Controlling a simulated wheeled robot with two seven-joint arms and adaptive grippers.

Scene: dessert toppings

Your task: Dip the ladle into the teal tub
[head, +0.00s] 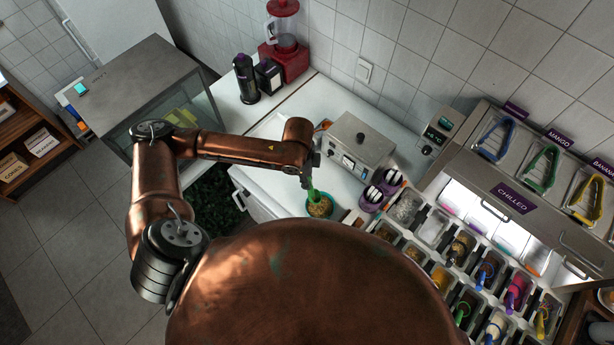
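The teal tub (329,214) stands on the white counter near its front edge, with brown grainy contents inside. My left gripper (311,184) is above the tub, pointing down. It appears shut on the green handle of the ladle (312,194). The handle runs down from the fingers to the tub's opening. The ladle's bowl is hidden, so I cannot tell how deep it sits in the contents. My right gripper is not in view.
A grey metal box (357,145) and purple containers (372,199) stand just right of the tub. Topping bins with utensils (487,272) fill the right side. A red blender (285,45) stands at the back. The white counter left of the tub is clear.

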